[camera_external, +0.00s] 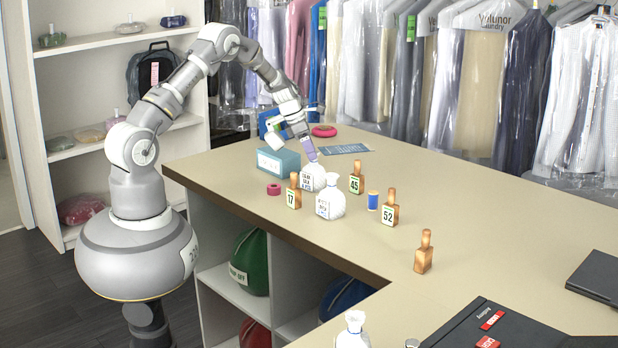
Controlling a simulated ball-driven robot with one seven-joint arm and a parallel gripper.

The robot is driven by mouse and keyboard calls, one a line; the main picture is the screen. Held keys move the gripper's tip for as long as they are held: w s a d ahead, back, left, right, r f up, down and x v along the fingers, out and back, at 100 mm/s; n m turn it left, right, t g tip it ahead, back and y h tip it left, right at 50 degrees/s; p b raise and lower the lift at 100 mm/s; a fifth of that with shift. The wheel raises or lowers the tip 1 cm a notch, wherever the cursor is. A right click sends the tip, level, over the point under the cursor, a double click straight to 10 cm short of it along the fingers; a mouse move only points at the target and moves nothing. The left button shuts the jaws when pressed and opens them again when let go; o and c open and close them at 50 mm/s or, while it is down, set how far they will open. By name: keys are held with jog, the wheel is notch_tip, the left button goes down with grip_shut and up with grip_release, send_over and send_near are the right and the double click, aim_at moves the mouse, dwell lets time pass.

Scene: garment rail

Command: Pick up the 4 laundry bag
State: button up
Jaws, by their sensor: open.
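A small white tied laundry bag (312,180) with a printed label stands on the beige counter, below my gripper. A second white labelled bag (330,204) stands just in front of it. A third white bag (353,332) shows at the bottom edge, partly cut off. The print on the labels is too small to read, so I cannot tell which bag is 4. My gripper (312,158) points down at the neck of the first bag, and its jaws are open. The fingertips are close to the bag's top; whether they surround the neck is not clear.
Wooden number blocks 17 (294,192), 45 (356,180) and 52 (390,209) stand near the bags, with another block (424,254) to the right. A blue spool (373,201), pink tape roll (274,189) and teal box (277,161) are close by.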

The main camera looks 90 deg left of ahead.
aim_at(314, 167)
jog(key=x, duration=0.3)
jog(key=shift+w+f, duration=0.15)
jog(key=shift+f, duration=0.1)
jog(key=shift+r, duration=0.15)
jog(key=shift+c, duration=0.2)
grip_shut()
